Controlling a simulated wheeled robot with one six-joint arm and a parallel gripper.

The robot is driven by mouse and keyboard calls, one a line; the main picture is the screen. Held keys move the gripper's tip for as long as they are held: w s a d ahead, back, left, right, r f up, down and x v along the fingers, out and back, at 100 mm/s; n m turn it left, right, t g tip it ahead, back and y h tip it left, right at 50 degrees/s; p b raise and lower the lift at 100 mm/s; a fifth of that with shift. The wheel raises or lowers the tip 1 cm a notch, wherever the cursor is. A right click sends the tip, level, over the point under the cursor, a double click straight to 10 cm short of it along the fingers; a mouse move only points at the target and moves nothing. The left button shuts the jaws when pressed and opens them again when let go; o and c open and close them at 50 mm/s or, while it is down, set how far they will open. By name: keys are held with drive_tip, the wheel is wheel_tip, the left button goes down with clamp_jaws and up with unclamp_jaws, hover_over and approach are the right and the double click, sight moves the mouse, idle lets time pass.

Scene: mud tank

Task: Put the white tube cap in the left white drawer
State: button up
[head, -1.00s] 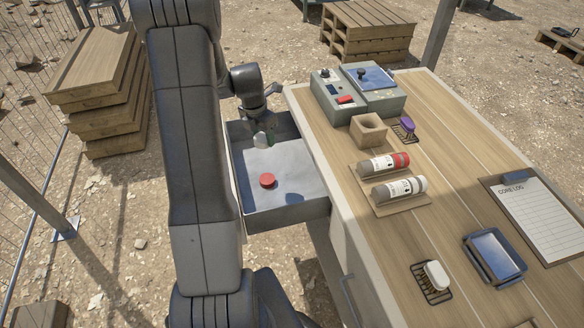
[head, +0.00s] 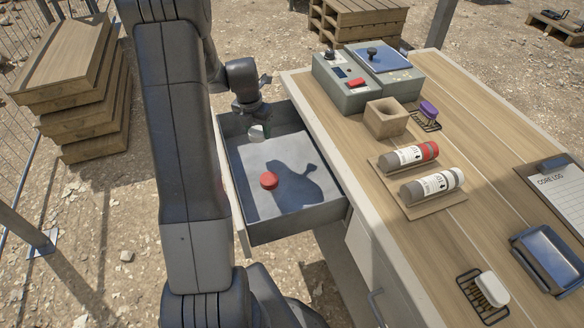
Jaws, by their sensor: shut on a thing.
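The open drawer (head: 239,213) sticks out from the left side of the bench, with a pale front and a grey inside. A red cap (head: 269,180) lies on its floor. My gripper (head: 258,126) is above the drawer's far left corner, shut on a small pale thing, apparently the white tube cap (head: 259,133). The fingers and arm partly hide it, and it is too small to see clearly. The gripper's shadow falls on the drawer floor to the right of the red cap.
On the bench lie a red-ended tube (head: 409,156) and a white-ended tube (head: 432,185). A wooden block (head: 386,119), a control box (head: 345,84), brushes and a blue tray (head: 550,262) are also there. Another drawer handle (head: 376,307) shows lower on the bench.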

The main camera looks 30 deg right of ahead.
sight(261, 158)
wheel_tip(261, 158, down, 10)
drive_tip(key=shift+r, duration=0.1)
idle(0.4)
drive_tip(key=shift+f+b, duration=0.25)
drive_tip(key=shift+b, duration=0.1)
drive_tip(key=o, duration=0.9)
drive_tip(key=shift+r, duration=0.1)
drive_tip(key=shift+o, duration=0.2)
drive_tip(key=r, duration=0.4)
drive_tip(key=a+r, duration=0.1)
drive_tip(key=r, duration=0.3)
drive_tip(key=s+r+p, duration=0.1)
drive_tip(key=r, duration=0.3)
drive_tip(key=shift+a, duration=0.3)
